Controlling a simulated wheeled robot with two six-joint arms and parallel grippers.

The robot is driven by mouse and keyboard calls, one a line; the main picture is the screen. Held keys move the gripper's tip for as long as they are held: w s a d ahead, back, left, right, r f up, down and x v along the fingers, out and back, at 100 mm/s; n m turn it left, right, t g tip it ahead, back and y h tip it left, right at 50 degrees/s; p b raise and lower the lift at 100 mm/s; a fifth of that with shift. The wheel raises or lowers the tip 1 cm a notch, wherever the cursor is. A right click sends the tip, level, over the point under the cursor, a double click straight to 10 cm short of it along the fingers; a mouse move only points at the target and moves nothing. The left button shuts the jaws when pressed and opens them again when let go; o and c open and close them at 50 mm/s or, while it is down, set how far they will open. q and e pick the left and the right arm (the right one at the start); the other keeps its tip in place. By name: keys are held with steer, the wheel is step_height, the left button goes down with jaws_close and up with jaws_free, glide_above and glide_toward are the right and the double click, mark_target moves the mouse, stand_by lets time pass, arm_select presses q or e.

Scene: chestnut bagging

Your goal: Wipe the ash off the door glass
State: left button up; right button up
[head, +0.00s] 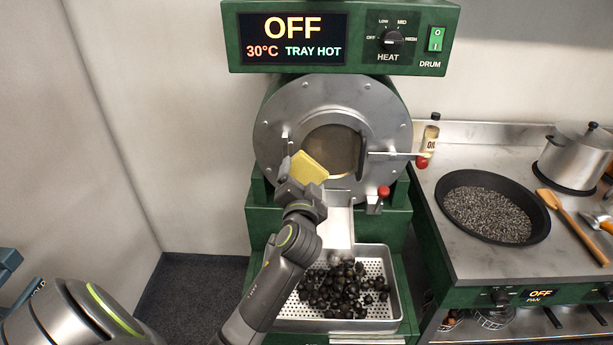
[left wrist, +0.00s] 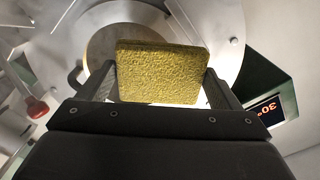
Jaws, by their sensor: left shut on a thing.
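The round door glass (head: 338,147) is set in the steel drum front of the green roaster and looks brownish. It also shows in the left wrist view (left wrist: 108,45), partly behind the sponge. My left gripper (head: 297,178) is shut on a yellow sponge (head: 309,167) in front of the glass's lower left edge. In the left wrist view the sponge (left wrist: 158,73) sits between both fingers. I cannot tell whether it touches the glass. My right gripper is not in view.
A perforated tray (head: 393,272) of dark chestnuts stands below the drum. A door handle with a red knob (head: 421,162) sticks out right, near a bottle (head: 430,136). A black pan (head: 492,207) and a pot (head: 572,160) stand on the right counter.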

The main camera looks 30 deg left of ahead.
mark_target(326, 153)
arm_select(q)
steer(key=shift+b+x, duration=0.35)
steer(key=shift+x, duration=2.55)
steer(key=shift+w+a, duration=0.45)
steer(key=shift+w, duration=0.1)
steer(key=shift+w+d+b, duration=0.3)
steer(key=shift+w+d, duration=0.15)
steer(key=shift+d, duration=0.35)
steer(key=shift+w+d+b, duration=0.3)
steer(key=shift+w+d, duration=0.15)
steer(key=shift+d, duration=0.4)
steer(key=shift+w+d+b, duration=0.6)
steer(key=shift+w+d, duration=0.3)
steer(key=shift+d, duration=0.35)
steer(key=shift+w+d+r, duration=0.1)
steer(key=shift+s+a+p, duration=0.45)
steer(key=shift+a+p, duration=0.1)
steer(key=shift+a, duration=0.15)
steer(key=s+a, duration=0.1)
steer(key=s+a+p, duration=0.1)
steer(key=a, duration=0.1)
steer(key=s+a, duration=0.1)
steer(key=shift+a+p, duration=0.3)
steer(key=shift+p, duration=0.05)
